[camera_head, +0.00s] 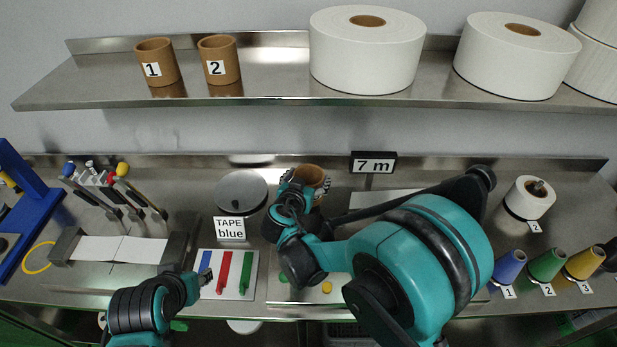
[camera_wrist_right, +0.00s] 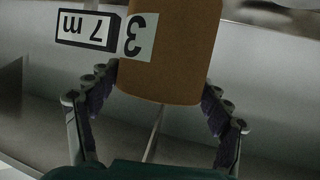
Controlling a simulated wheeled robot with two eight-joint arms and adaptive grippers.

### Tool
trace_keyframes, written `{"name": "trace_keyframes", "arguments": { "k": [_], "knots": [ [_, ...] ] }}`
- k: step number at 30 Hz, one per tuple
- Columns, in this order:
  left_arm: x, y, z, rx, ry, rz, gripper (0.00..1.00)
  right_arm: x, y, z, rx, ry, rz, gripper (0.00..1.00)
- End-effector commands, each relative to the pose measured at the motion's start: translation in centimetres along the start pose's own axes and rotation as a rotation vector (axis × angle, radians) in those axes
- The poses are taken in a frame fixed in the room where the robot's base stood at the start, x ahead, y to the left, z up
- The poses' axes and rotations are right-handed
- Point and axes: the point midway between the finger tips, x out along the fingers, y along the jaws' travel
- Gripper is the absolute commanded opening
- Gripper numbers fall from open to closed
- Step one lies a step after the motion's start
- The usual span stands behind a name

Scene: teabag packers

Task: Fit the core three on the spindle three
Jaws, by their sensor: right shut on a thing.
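The core three (camera_wrist_right: 170,50) is a brown cardboard tube with a white label reading 3, upside down in the right wrist view. My right gripper (camera_wrist_right: 160,105) is shut on it, one finger on each side. In the head view the core (camera_head: 311,175) shows above the back of the bench, mostly behind my right gripper (camera_head: 303,190). I cannot make out spindle three; my right arm covers part of the bench. My left gripper (camera_head: 190,287) is low at the front left, apart from the core; its jaw opening is unclear.
Cores 1 (camera_head: 157,60) and 2 (camera_head: 218,60) stand on the upper shelf (camera_head: 270,65) beside large white rolls (camera_head: 366,55). A 7 m sign (camera_head: 373,163) stands behind my right arm. A white roll (camera_head: 530,197) and numbered cones (camera_head: 547,264) stand at the right.

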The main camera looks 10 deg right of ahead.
Motion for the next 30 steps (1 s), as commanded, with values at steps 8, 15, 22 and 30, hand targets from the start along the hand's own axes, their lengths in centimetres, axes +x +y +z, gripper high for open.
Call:
{"name": "trace_keyframes", "arguments": {
  "k": [8,15,22,30],
  "knots": [
    [2.5,0.0,1.8,0.0,0.0,0.0,0.4,1.2,0.0,3.0,0.0,0.0,0.0,0.47],
    [3.3,0.0,2.4,0.0,0.0,0.0,0.4,1.6,0.0,4.0,0.0,0.0,0.0,0.47],
    [3.2,0.0,2.3,0.0,0.0,0.0,0.4,1.6,0.0,3.9,0.0,0.0,0.0,0.47],
    [3.2,0.0,2.3,0.0,0.0,0.0,0.4,1.6,0.0,3.9,0.0,0.0,0.0,0.47]
  ]
}}
